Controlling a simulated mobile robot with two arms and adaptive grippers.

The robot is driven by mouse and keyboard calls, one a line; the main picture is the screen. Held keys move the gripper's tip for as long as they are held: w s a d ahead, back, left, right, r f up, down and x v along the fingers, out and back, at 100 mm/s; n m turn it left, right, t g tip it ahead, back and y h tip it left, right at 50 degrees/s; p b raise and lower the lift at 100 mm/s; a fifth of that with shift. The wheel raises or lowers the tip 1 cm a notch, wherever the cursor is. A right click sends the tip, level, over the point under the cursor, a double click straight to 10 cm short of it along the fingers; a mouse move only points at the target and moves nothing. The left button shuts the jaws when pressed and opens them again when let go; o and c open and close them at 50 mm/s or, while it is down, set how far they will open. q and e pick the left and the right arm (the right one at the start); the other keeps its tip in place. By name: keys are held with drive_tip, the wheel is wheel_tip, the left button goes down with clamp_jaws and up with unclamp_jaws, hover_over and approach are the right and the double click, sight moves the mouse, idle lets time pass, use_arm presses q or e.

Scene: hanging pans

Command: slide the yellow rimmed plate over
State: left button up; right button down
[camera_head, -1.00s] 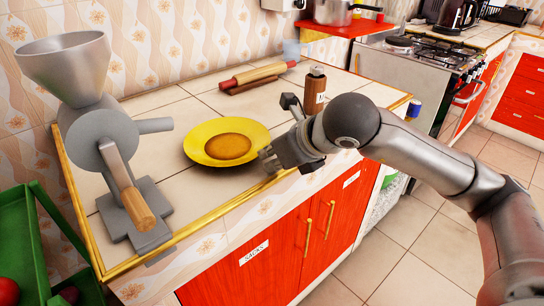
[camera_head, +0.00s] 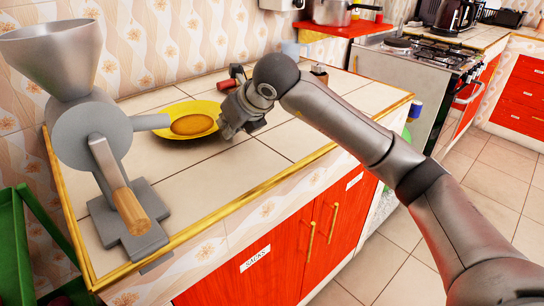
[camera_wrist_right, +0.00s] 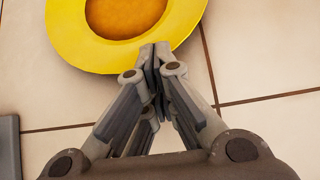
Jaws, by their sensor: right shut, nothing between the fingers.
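The yellow rimmed plate (camera_head: 178,134) lies flat on the tiled counter, with an orange-brown centre. In the head view it sits just right of the grinder's spout, which covers part of its left side. My right gripper (camera_head: 226,132) is shut and empty at the plate's right edge. In the right wrist view the closed fingertips (camera_wrist_right: 154,48) meet the rim of the plate (camera_wrist_right: 72,48); whether they press on it or hover just above it, I cannot tell. My left gripper is not in view.
A grey grinder (camera_head: 92,128) with a wooden handle stands at the counter's left end, close to the plate. The rolling pin (camera_head: 226,84) behind is mostly hidden by my arm. Bare counter (camera_head: 215,172) lies in front of the plate.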

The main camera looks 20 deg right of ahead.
sight(209, 124)
drive_tip(key=w, duration=0.1)
drive_tip(key=w+a, duration=0.1)
drive_tip(key=w, duration=0.2)
drive_tip(key=shift+w+a+f, duration=0.1)
drive_tip(key=shift+w+a, duration=0.4)
drive_tip(key=shift+w, duration=0.25)
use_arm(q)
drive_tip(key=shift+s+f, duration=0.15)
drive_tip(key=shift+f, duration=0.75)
